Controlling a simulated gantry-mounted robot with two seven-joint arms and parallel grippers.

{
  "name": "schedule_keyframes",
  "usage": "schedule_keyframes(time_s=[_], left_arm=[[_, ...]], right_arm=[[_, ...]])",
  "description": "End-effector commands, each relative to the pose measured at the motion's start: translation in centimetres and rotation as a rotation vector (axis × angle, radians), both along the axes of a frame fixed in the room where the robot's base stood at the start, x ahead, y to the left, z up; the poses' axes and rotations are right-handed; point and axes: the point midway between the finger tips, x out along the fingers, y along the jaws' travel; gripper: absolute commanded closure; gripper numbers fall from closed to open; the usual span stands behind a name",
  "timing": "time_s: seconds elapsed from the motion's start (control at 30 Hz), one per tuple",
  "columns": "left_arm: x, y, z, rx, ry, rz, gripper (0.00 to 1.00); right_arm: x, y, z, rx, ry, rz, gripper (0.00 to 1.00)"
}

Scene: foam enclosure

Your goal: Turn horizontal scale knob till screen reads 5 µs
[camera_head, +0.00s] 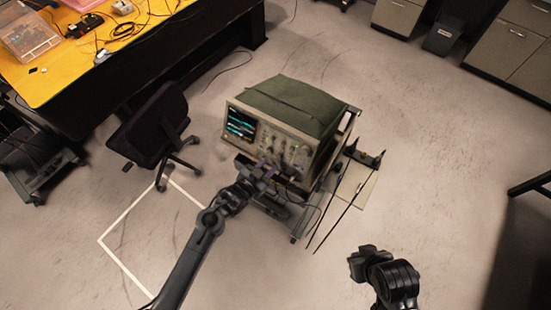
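An oscilloscope (230,105) stands on a cart in the middle of the head view, with a green cover (295,99) on top. Its screen (241,124) is lit at the left of the front panel; the readout is too small to read. Several knobs (294,152) sit on the panel's right half; I cannot tell which is the horizontal scale knob. My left gripper (265,170) is at the lower edge of the panel, below the knobs. Whether it touches anything, or is open or shut, is unclear. My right gripper (357,262) is apart from the oscilloscope, at the lower right; its fingers are unclear.
The cart (343,135) bears the oscilloscope, with cables hanging beneath. A dark office chair (155,125) stands left of it. A yellow-topped workbench (60,75) fills the upper left, and grey cabinets (510,50) the upper right.

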Motion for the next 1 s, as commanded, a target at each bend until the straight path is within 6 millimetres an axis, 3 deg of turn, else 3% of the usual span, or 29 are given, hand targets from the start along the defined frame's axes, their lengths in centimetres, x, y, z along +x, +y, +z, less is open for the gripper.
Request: schedule_keyframes(time_s=[0.4, 0.83, 0.87, 1.0], left_arm=[[3.8, -2.6, -1.8, -0.001, -0.001, 0.000, 0.66], [4.2, -2.9, -2.0, 0.001, -0.001, 0.000, 0.66], [4.2, -2.9, -2.0, 0.001, -0.001, 0.000, 0.68], [4.2, -2.9, -2.1, 0.001, -0.001, 0.000, 0.89]], right_arm=[[0.0, -0.1, -0.5, -0.004, -0.001, 0.003, 1.00], [0.0, 0.0, -0.5, 0.001, -0.001, -0.001, 1.00], [0.0, 0.0, -0.5, 0.001, -0.001, -0.001, 1.00], [0.0, 0.1, -0.5, 0.004, -0.001, -0.003, 1.00]])
